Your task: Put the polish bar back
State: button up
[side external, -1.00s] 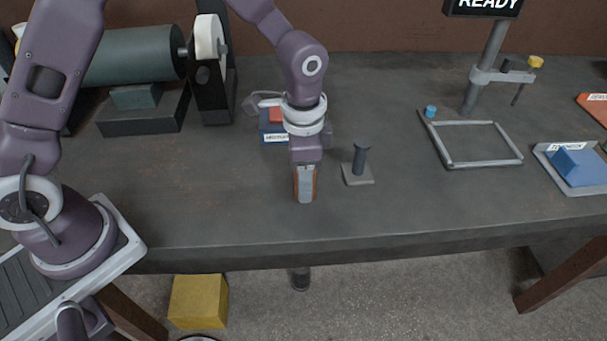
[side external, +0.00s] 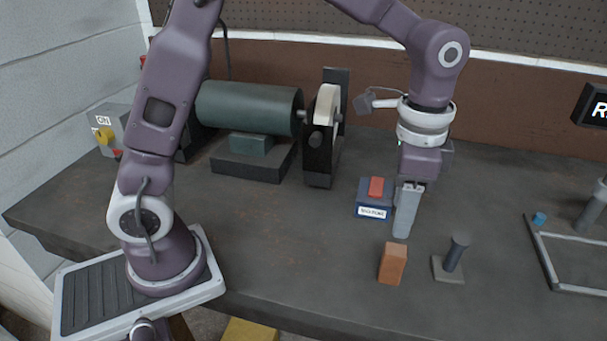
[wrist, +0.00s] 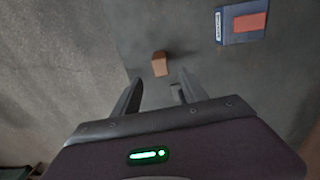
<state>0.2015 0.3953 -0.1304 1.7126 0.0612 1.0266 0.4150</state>
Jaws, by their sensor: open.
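An orange-brown block (side external: 392,263), which looks like the polish bar, stands upright on the bench. My gripper (side external: 402,234) is above and behind it, pointing down, open and empty. In the wrist view the block (wrist: 159,64) shows beyond the gap between my open fingers (wrist: 160,92), apart from them. A blue holder (side external: 361,204) with a white label stands behind and left of the block, with a red bar (side external: 376,188) on it. The holder (wrist: 226,38) and red bar (wrist: 250,22) also show in the wrist view. The label is too small to read surely.
A dark post on a square base (side external: 454,258) stands right of the block. A grinder with a pale wheel (side external: 326,104) is at the back left. A grey frame (side external: 548,262) lies at the right. Bare bench lies left of the block.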

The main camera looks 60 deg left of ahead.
jog(key=s+a+r+n+t, duration=0.1)
jog(key=s+a+r+n, duration=0.1)
jog(key=s, duration=0.4)
jog(key=s+a+r+n+t, duration=0.2)
jog(key=s+a+r+n, duration=0.1)
jog(key=s, duration=0.4)
jog(key=s+a+r+n+t, duration=0.2)
jog(key=s+a+n, duration=0.1)
jog(key=s+a, duration=0.2)
jog(key=shift+s+a+r+n, duration=0.3)
jog(key=shift+s+a+n, duration=0.1)
jog(key=shift+s, duration=0.7)
